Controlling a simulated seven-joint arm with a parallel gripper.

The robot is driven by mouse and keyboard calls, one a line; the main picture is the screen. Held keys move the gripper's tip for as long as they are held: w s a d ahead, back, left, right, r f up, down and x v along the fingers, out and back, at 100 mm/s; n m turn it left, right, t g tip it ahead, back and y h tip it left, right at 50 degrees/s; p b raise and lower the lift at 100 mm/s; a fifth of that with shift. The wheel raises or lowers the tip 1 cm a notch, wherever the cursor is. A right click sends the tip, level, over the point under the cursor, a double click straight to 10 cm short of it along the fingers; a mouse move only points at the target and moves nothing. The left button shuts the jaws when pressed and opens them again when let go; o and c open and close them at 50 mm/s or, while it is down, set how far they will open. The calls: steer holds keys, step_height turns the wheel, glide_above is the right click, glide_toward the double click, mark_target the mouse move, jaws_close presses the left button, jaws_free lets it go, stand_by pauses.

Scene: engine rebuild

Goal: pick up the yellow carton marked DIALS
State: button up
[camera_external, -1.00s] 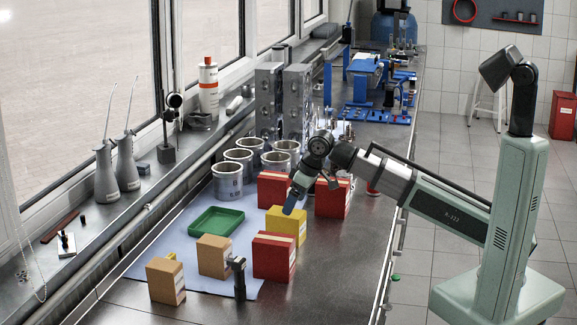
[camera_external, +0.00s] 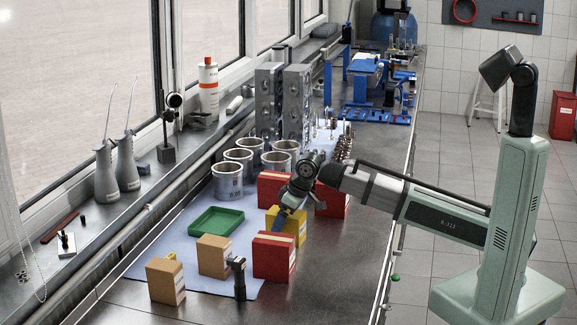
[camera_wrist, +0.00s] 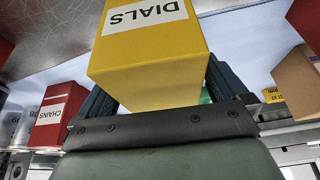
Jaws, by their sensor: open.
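The yellow carton marked DIALS (camera_wrist: 150,60) fills the upper middle of the wrist view, its white label upside down. The same yellow carton stands upright on the bench mat in the external view (camera_external: 299,226), partly hidden by my gripper (camera_external: 280,218). In the wrist view my gripper's dark fingers (camera_wrist: 160,92) are open, one at each side of the carton's near end. I cannot tell whether either finger touches it.
Red cartons stand close by, one in front (camera_external: 273,257) and one behind (camera_external: 271,188); one marked CHAINS (camera_wrist: 58,115) shows at left in the wrist view. Tan cartons (camera_external: 212,256), a green tray (camera_external: 216,221) and metal cylinders (camera_external: 228,181) stand to the left.

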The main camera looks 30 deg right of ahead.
steer(key=shift+w+f, duration=0.1)
steer(key=shift+f, duration=0.2)
steer(key=shift+f, duration=0.25)
stand_by(0.4)
steer(key=c, duration=1.2)
